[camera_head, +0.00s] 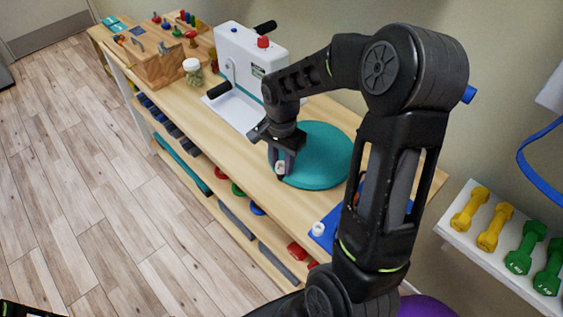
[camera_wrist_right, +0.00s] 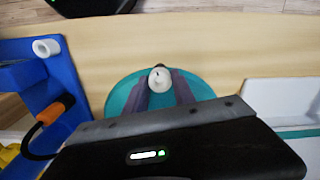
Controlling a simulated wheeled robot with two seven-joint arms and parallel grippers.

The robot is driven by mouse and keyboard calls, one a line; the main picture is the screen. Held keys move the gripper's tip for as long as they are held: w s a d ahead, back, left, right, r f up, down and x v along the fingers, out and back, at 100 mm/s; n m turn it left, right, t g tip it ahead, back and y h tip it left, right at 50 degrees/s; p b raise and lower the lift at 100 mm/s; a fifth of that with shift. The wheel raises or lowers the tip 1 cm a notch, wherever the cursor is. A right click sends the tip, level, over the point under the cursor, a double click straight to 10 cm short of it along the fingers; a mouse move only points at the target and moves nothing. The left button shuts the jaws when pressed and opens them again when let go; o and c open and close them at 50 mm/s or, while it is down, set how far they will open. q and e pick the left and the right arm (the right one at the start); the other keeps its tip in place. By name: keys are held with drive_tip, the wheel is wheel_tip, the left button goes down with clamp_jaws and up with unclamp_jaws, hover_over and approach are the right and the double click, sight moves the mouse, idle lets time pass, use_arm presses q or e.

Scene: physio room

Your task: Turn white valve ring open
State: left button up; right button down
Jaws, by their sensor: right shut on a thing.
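The white valve ring (camera_head: 280,168) sits at the near edge of a round teal cushion (camera_head: 322,157) on the wooden bench. My right gripper (camera_head: 281,173) reaches down from above and is shut on the ring. The cushion (camera_wrist_right: 115,98) lies behind the fingers there. Whether the ring is turned cannot be told.
A blue device (camera_wrist_right: 25,95) with another white ring (camera_wrist_right: 45,47) stands beside the cushion. A white crank machine (camera_head: 245,65), a lidded jar (camera_head: 192,70) and a wooden peg box (camera_head: 150,60) stand farther along the bench. Dumbbells (camera_head: 495,232) rest on a white shelf at right.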

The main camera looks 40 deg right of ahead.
drive_tip(key=n+b, duration=0.1)
drive_tip(key=n, duration=0.4)
drive_tip(key=shift+n, duration=0.3)
idle(0.4)
drive_tip(key=c, duration=1)
unclamp_jaws()
drive_tip(key=shift+c, duration=0.2)
